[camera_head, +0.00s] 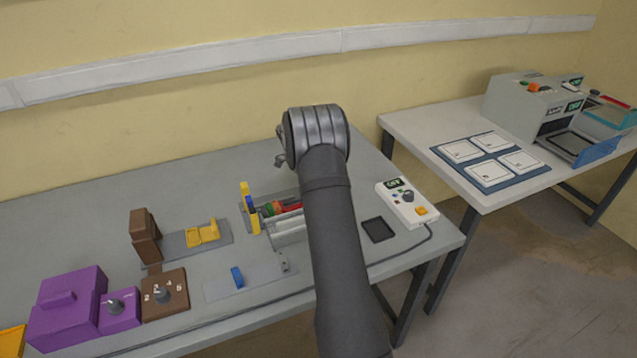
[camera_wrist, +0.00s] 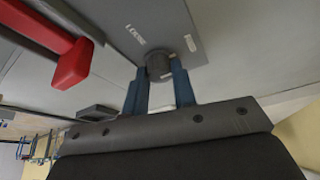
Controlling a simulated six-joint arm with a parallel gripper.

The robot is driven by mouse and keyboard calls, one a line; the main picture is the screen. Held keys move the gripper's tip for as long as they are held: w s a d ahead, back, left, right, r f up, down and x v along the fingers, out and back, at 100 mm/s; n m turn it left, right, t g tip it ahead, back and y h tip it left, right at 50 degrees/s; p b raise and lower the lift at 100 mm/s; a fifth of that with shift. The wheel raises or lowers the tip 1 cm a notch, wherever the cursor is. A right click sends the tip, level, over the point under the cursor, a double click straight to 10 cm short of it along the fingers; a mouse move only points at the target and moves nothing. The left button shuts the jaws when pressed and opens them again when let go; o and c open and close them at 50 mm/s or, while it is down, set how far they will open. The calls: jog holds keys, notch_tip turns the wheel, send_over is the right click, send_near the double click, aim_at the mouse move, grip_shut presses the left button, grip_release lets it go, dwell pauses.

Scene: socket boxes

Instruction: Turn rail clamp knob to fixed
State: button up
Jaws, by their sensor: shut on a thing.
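The rail clamp knob (camera_wrist: 158,65) is a round dark grey knob on a grey panel (camera_wrist: 172,18) in the wrist view. A pale mark shows on the knob's upper right edge. The word LOOSE is printed on the panel to the knob's left; a small white label sits to its right, too blurred to read. My gripper (camera_wrist: 160,76) has its two blue fingers on either side of the knob and is shut on it. In the head view my arm hides the fingers and the knob.
A red bar (camera_wrist: 75,62) lies close by at the left of the wrist view. In the head view, a white control box (camera_head: 405,203) and a dark square pad (camera_head: 378,230) stand right of my arm. A purple box (camera_head: 68,308) and brown dial box (camera_head: 165,296) stand left.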

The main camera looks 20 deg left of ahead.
jog(key=o, duration=1)
jog(key=v, duration=1.7)
jog(key=shift+r, duration=0.15)
jog(key=x, duration=1.7)
jog(key=shift+f, duration=0.2)
jog(key=shift+r, duration=0.1)
